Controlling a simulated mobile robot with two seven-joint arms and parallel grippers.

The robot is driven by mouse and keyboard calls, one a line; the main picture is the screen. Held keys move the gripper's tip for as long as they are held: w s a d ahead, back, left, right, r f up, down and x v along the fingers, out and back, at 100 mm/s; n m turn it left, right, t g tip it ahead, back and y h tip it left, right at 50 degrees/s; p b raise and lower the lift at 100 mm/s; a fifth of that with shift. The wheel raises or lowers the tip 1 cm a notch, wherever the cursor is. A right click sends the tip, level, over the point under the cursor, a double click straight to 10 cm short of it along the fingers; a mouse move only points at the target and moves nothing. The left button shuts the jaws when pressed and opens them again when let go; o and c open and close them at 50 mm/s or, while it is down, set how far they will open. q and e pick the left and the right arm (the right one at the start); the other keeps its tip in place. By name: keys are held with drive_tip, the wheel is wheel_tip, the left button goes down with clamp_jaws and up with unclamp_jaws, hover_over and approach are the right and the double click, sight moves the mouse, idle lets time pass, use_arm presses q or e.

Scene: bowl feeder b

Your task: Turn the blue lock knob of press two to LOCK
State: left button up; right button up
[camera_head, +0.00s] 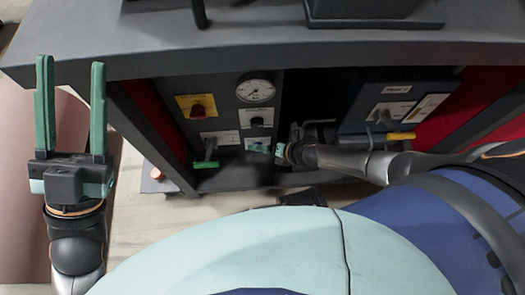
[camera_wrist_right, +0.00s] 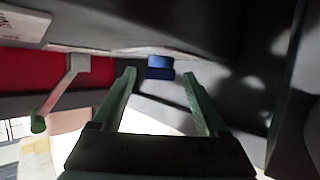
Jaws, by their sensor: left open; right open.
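A blue knob (camera_wrist_right: 160,67) shows in the right wrist view, ahead of my right gripper (camera_wrist_right: 158,75) and roughly centred between its two green fingers. The gripper is open, with nothing between the fingers, and seems short of the knob. I cannot read the knob's setting. In the head view my right gripper (camera_head: 268,149) is low at the front panels, and the blue knob cannot be made out there. My left gripper (camera_head: 71,66) is open and empty, pointing up at the far left, away from the panels.
The control panel (camera_head: 242,105) carries a gauge (camera_head: 255,91), a red knob (camera_head: 197,110) on a yellow plate and a green-handled lever (camera_head: 206,163). A yellow-handled lever (camera_head: 399,136) sits to the right. The grey top (camera_head: 250,45) overhangs the panels.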

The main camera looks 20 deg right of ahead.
clamp_jaws()
idle(0.7)
